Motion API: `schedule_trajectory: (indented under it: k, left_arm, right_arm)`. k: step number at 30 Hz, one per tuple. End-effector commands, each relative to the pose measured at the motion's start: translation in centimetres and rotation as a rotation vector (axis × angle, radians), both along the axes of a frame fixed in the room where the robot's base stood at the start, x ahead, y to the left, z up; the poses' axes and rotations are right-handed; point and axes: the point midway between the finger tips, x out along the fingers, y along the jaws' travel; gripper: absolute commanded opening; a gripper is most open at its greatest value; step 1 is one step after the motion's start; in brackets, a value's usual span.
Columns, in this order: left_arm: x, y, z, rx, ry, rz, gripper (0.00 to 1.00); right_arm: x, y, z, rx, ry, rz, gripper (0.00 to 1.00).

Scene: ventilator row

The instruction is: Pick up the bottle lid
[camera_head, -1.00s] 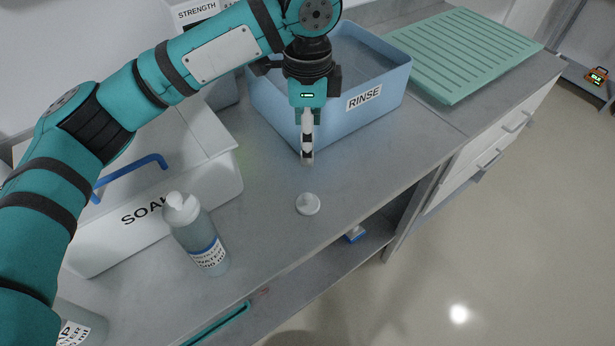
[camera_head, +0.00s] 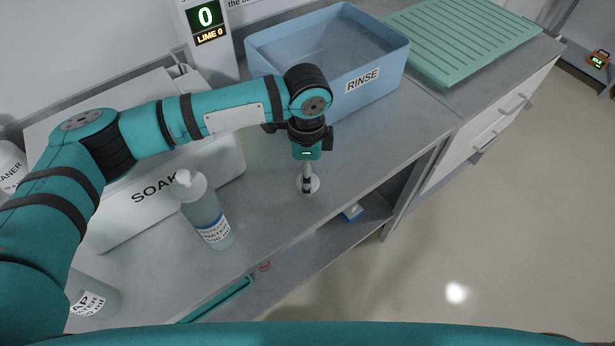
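The bottle lid (camera_head: 314,184) is a small white round piece lying on the grey counter in front of the rinse tub. My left gripper (camera_head: 306,190) points straight down over it, with its fingertips at the lid. The fingers cover the lid's middle, and its white rim shows around them. The fingers appear as one narrow shape, so I cannot tell whether they are apart or closed on the lid. My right gripper is out of view.
A labelled bottle with a white top (camera_head: 205,212) stands left of the lid, before the white SOAK box (camera_head: 140,205). Another bottle (camera_head: 95,298) is at lower left. The blue RINSE tub (camera_head: 375,95) and green ribbed mat (camera_head: 465,45) are behind. The counter's front edge is close.

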Motion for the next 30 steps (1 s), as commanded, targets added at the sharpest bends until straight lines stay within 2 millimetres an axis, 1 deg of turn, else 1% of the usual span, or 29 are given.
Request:
schedule_trajectory:
  k: [3, 6, 9, 13, 22, 25, 26, 30]
  left_arm:
    - [0.0, 0.0, -1.4, 0.0, 0.001, 0.001, 0.77]
    - [0.0, 0.0, -2.1, 0.001, 0.0, 0.0, 0.77]
    - [0.0, 0.0, -2.2, 0.0, -0.001, 0.0, 0.77]
    - [0.0, 0.0, -2.2, 0.0, -0.001, 0.0, 0.75]
    - [0.0, 0.0, -2.1, 0.0, -0.001, 0.0, 0.36]
    - [0.0, 0.0, -2.1, 0.0, -0.001, 0.0, 0.35]
    - [0.0, 0.0, -2.1, 0.0, -0.001, 0.0, 0.32]
    - [0.0, 0.0, -2.1, 0.0, -0.001, 0.0, 0.32]
  right_arm:
    - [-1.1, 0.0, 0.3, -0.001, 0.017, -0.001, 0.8]
    - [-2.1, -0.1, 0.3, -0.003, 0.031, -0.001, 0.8]
    - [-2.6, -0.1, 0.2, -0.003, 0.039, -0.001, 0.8]
    - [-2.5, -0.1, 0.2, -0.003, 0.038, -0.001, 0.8]
    - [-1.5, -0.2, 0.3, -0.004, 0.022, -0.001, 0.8]
    - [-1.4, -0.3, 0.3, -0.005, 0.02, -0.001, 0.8]
    - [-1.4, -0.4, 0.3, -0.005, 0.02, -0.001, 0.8]
    - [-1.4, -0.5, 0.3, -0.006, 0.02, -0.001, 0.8]
